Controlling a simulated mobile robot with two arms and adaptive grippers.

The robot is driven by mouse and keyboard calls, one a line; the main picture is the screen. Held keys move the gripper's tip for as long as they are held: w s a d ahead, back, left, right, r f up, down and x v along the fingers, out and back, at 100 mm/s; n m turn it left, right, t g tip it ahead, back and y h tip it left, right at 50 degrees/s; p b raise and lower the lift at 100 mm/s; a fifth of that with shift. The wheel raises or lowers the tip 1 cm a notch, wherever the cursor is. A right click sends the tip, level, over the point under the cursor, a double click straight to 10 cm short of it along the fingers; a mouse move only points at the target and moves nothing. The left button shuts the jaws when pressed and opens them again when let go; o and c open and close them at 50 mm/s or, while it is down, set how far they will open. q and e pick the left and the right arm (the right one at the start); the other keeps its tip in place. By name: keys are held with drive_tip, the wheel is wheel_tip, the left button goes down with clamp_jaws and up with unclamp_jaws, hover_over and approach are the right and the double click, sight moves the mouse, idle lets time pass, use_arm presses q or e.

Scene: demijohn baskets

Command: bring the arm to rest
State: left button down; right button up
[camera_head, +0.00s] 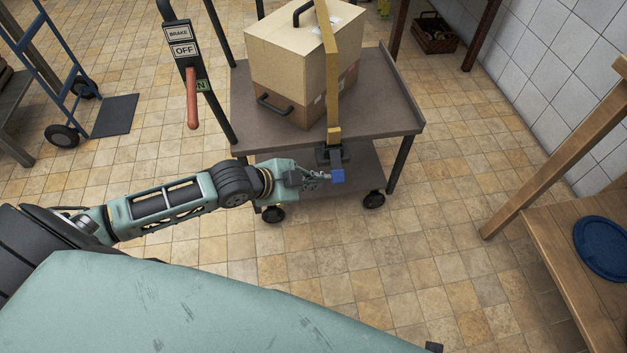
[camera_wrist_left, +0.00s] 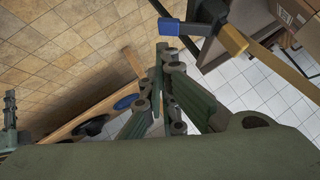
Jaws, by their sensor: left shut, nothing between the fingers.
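My left arm reaches in from the left in the head view. Its gripper (camera_head: 318,177) is at the front edge of a grey cart (camera_head: 395,118), shut and empty. Just beside the fingertips is a blue block (camera_head: 337,176), below a dark bracket at the foot of a yellow bar (camera_head: 331,75). In the left wrist view, the closed fingertips (camera_wrist_left: 162,48) point toward the blue block (camera_wrist_left: 170,27); I cannot tell whether they touch it. My right gripper is not in view.
A cardboard box (camera_head: 290,60) stands on the cart behind the yellow bar. A brake lever with a red handle (camera_head: 192,100) rises at the cart's left. A wooden table (camera_head: 545,235) with a blue lid (camera_head: 603,248) stands right. A blue hand truck (camera_head: 62,90) stands left. Tiled floor between is clear.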

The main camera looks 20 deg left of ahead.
use_arm(q)
drive_tip(key=shift+f, duration=0.1)
idle(0.3)
